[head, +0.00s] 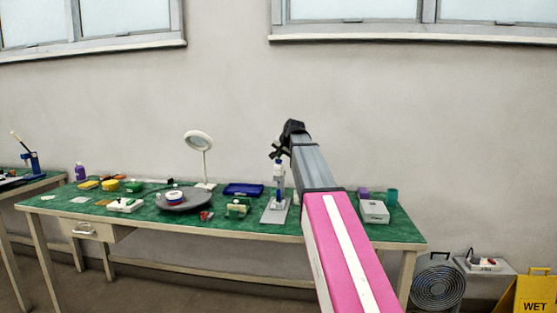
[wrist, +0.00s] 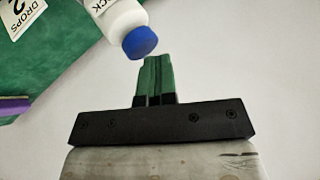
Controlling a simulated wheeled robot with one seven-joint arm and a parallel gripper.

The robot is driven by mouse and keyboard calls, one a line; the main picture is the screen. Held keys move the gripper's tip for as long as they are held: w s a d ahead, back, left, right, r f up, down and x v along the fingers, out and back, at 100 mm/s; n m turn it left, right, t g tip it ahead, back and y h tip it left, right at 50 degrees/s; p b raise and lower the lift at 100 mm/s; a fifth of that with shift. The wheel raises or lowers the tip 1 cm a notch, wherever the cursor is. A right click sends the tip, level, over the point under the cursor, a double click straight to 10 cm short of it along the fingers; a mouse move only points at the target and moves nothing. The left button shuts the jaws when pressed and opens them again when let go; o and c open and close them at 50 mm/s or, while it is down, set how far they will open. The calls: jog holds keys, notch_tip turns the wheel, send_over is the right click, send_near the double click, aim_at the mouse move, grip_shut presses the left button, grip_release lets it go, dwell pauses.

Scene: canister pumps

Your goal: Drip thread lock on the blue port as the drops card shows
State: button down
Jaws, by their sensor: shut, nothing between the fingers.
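My gripper (head: 277,153) is high over the right half of the green table. In the wrist view its green fingers (wrist: 155,80) are together with nothing between them. A white bottle (wrist: 112,22) with a blue cap (wrist: 140,42) is just beyond the fingertips; its label ends in "CK". A white card (wrist: 22,14) reading "DROPS 2" is at the wrist view's upper left, partly cut off. A round piece (head: 175,198) with blue, white and red sits on a grey disc; I cannot tell where the blue port is.
A fan (head: 437,285) and a yellow wet-floor sign (head: 535,295) stand at the right.

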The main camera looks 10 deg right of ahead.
aim_at(280, 160)
jog(key=shift+r, duration=1.05)
jog(key=shift+r, duration=0.1)
jog(key=shift+r, duration=2.4)
